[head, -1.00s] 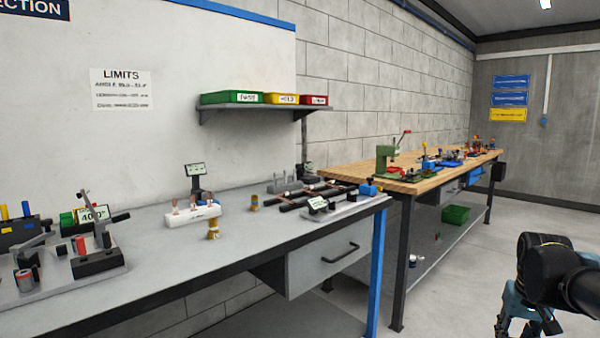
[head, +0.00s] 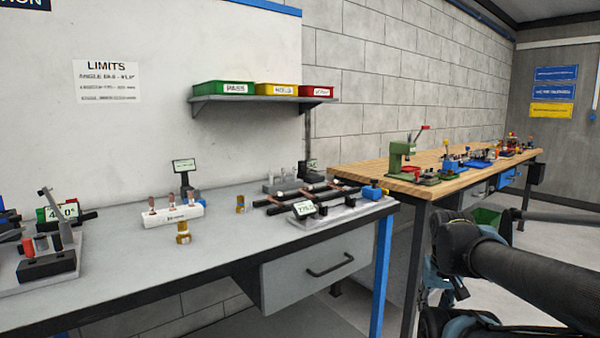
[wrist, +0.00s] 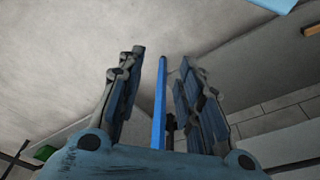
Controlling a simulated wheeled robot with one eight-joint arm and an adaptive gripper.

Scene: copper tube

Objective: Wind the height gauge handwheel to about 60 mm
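In the head view a tall dark upright post (head: 308,130) with a small display (head: 312,164) stands at the back of the grey bench, by the right end of the shelf. It may be the height gauge, but I cannot be sure. Its handwheel and its reading are too small or hidden to make out. My gripper shows in the wrist view (wrist: 158,62) with its two fingers apart and nothing held. A blue bar appears between the fingers, beyond them. In the head view my arm is at the lower right, away from the bench tops.
The grey bench (head: 240,232) carries a white block with copper pieces (head: 173,214), a display on a stand (head: 184,166), brass parts (head: 183,233) and black-handled tooling (head: 300,196). A wooden bench (head: 365,174) adjoins at right.

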